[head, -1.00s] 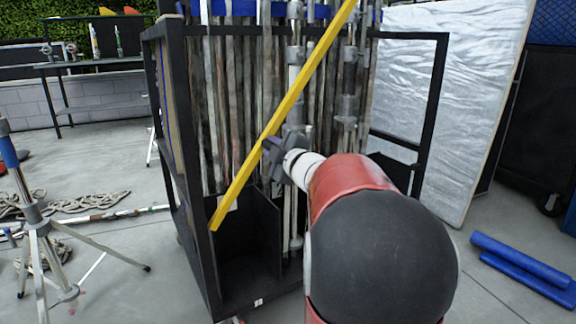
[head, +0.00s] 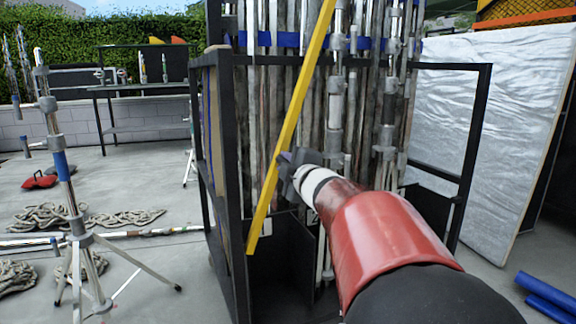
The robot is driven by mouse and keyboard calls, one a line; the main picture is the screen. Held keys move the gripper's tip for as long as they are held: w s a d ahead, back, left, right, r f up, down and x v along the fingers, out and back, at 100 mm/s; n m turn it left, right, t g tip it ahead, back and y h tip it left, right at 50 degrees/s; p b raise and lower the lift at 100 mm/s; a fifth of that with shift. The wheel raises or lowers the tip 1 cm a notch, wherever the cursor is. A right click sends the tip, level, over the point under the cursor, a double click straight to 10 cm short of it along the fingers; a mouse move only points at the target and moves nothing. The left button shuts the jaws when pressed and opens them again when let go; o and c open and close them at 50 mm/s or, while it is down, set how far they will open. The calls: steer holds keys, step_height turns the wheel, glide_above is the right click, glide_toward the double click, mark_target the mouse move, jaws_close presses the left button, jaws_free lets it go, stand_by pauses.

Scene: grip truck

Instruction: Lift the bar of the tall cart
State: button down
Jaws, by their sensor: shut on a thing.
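The tall cart (head: 478,150) is a black metal frame holding several upright poles and stands in the middle of the head view. A long yellow bar (head: 309,62) slants across the cart's front, its top running out of the picture and its lower end near the cart's left front post. My gripper (head: 284,172) is at the bar's middle, shut on the yellow bar. My gripper's fingers are partly hidden by its own body, and my red and black arm covers the cart's lower right.
A light stand (head: 78,235) with spread legs is at the left, with coiled rope (head: 100,217) on the floor behind it. A silver panel (head: 490,120) leans right of the cart. Blue tubes (head: 548,300) lie at the lower right.

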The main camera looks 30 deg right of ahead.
steer(key=c, duration=1.2)
jaws_free()
steer(key=shift+c, duration=0.2)
steer(key=s+p, duration=0.1)
steer(key=s, duration=0.6)
steer(key=shift+s+a, duration=0.35)
steer(key=shift+r, duration=0.1)
